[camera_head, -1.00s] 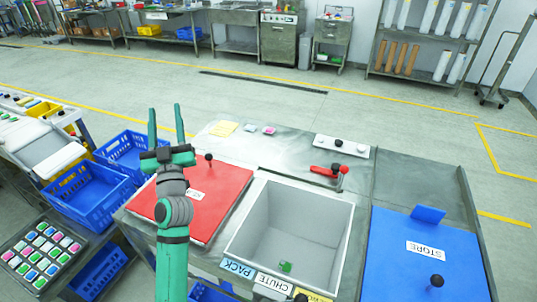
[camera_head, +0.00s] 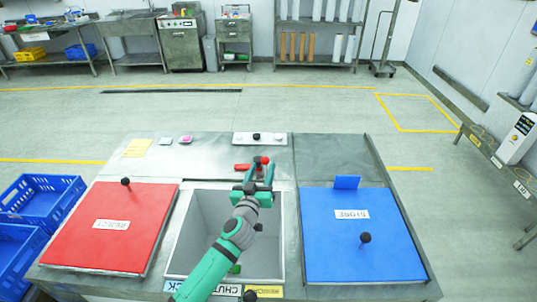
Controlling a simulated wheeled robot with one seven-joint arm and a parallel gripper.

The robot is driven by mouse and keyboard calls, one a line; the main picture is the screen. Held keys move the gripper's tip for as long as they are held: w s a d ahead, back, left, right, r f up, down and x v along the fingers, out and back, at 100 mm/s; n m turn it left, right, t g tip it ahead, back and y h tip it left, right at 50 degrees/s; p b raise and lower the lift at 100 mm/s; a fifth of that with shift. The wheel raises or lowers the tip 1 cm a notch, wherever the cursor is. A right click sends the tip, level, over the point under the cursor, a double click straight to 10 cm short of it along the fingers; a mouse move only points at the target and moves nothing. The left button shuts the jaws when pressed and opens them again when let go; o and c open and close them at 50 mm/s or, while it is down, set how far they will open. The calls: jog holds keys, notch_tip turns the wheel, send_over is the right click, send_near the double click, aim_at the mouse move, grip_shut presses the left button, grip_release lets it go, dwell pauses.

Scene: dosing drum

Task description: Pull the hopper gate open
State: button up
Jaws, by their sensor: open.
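My gripper (camera_head: 260,178) is open, reaching over the open grey bin (camera_head: 203,222) in the bench. Its fingers point away from me at a red handle (camera_head: 243,168) with a red knob (camera_head: 265,160) behind the bin. The fingers overlap the handle in the picture; I cannot tell whether they touch it. No part is clearly labelled as the hopper gate. A small green block (camera_head: 235,269) sits in the bin, partly hidden by my arm.
A red lid (camera_head: 110,245) with a black knob is left of the bin. A blue lid (camera_head: 350,260) with a black knob and raised tab is on the right. Blue crates (camera_head: 40,200) stand at the far left. Two small pads lie on the back left of the bench.

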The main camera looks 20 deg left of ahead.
jog(key=w, duration=0.8)
jog(key=shift+w+a, duration=0.4)
grip_shut()
